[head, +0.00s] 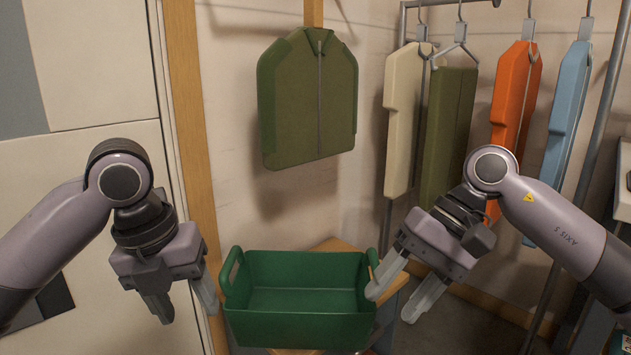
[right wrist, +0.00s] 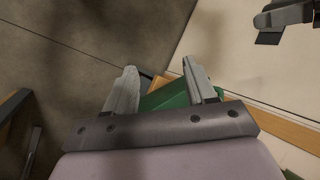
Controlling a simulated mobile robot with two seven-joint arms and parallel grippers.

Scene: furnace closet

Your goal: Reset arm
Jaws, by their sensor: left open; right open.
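My left gripper (head: 184,306) is open and empty, pointing down just left of the green bin. My right gripper (head: 398,298) is open and empty, pointing down by the bin's right end. In the right wrist view my right gripper's fingers (right wrist: 160,84) are spread, with part of the green bin (right wrist: 168,97) showing between and beyond them. The green bin (head: 300,325) has two end handles and looks empty inside. Whether the right fingers touch the bin's handle I cannot tell. My left gripper also shows at the top right of the right wrist view (right wrist: 284,28).
The bin rests on a wooden surface (head: 335,245). A green vest (head: 308,100) hangs on the wall behind. Cream (head: 402,110), olive (head: 447,130), orange (head: 515,95) and blue (head: 570,100) garments hang on a metal rack at the right. A pale panel (head: 95,70) stands at the left.

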